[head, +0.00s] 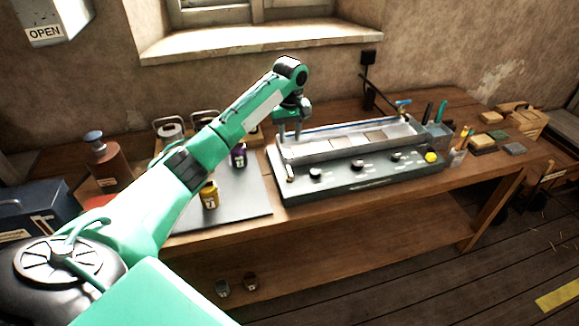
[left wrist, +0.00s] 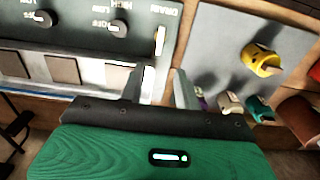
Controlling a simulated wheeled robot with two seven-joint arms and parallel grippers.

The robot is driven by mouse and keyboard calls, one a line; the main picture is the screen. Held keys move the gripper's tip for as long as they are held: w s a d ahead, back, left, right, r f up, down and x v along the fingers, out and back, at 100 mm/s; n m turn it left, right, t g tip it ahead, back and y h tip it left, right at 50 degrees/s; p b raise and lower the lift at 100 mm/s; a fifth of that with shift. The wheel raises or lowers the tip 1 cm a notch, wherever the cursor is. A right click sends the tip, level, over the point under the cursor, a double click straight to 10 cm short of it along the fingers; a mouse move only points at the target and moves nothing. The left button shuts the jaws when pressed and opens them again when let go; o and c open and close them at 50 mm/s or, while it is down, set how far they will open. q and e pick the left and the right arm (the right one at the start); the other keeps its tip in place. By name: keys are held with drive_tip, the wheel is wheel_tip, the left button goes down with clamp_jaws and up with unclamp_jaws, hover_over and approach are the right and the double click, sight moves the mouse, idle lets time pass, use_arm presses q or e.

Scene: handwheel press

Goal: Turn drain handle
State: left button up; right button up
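The drain handle is a small pale lever (head: 290,174) at the left end of the dark control panel (head: 345,184) on the long metal bath. It also shows in the left wrist view (left wrist: 159,41), beside a printed label that reads as drain. My left gripper (head: 290,136) is over the left end of the bath, above and behind the handle and apart from it. In the left wrist view its two fingers (left wrist: 159,84) are spread with nothing between them. The handle lies beyond the fingertips. My right gripper is in neither view.
Dark knobs (head: 316,174) and a yellow button (head: 431,157) are on the panel. A grey mat (head: 245,203) left of the bath holds a yellow jar (head: 210,198) and a purple jar (head: 238,157). A tool holder (head: 437,130) stands at the bath's right end.

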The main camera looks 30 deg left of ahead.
sight(289, 170)
use_arm(q)
wheel_tip(289, 170, down, 13)
drive_tip(key=p, duration=0.3)
drive_tip(key=shift+a+f+p, duration=0.1)
drive_tip(key=shift+f+p, duration=0.1)
drive_tip(key=shift+p, duration=0.2)
clamp_jaws()
